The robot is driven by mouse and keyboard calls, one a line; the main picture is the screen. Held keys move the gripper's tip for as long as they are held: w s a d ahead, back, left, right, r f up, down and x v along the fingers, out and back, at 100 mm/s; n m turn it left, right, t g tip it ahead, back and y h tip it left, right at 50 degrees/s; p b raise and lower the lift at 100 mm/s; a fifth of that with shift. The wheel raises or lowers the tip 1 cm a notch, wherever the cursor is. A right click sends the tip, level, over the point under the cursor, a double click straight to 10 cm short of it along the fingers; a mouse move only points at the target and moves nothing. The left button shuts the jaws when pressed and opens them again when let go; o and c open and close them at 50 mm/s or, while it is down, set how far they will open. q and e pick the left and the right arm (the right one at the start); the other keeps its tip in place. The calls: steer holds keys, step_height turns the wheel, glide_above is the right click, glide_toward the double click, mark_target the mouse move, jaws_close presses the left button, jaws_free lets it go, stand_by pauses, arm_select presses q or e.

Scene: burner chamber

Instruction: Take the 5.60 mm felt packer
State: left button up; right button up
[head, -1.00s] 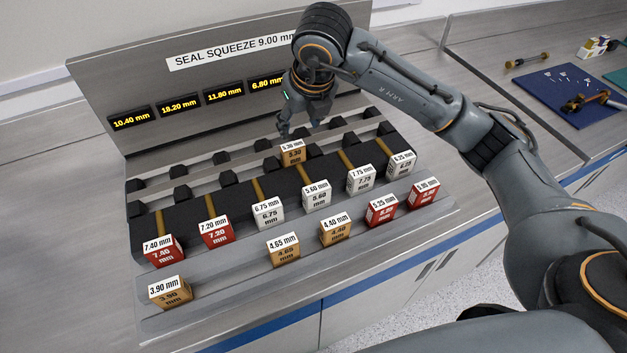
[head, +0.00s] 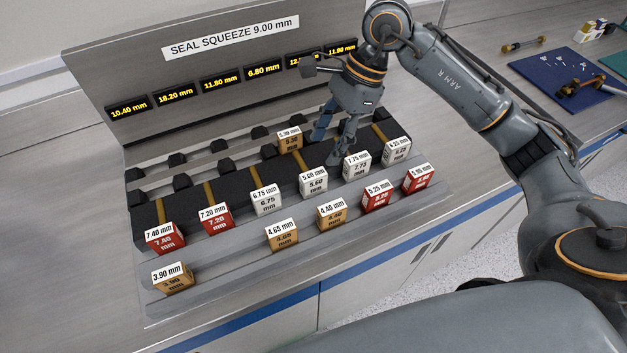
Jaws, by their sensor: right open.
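The 5.60 mm felt packer (head: 313,183) is a white block with its size on the top and front. It stands in the rear row of blocks, between the white 6.75 mm block (head: 265,199) and the white 7.75 mm block (head: 356,166). My right gripper (head: 328,150) is open and empty, fingers pointing down, behind and slightly right of the 5.60 mm packer. It appears apart from the packer. My left gripper is not in view.
A tan 5.30 mm block (head: 290,141) sits in the rack just left of my right gripper. Tan 4.65 mm (head: 282,236) and 4.40 mm (head: 331,215) blocks and a red 5.25 mm block (head: 377,196) stand in front. The sloped panel (head: 230,75) with yellow displays rises behind.

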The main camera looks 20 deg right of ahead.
steer(key=p, duration=0.1)
glide_above(310, 175)
steer(key=d, duration=0.1)
steer(key=f, duration=0.4)
steer(key=shift+s+d+f, duration=0.2)
steer(key=shift+s+f, duration=0.15)
steer(key=shift+s, duration=0.05)
steer(key=p+x, duration=0.1)
steer(key=x, duration=0.2)
steer(key=p+x, duration=0.1)
steer(key=shift+w+d+f+p, duration=0.1)
steer(key=shift+w+f+p, duration=0.2)
steer(key=shift+w+f, duration=0.15)
steer(key=shift+f, duration=0.3)
jaws_close()
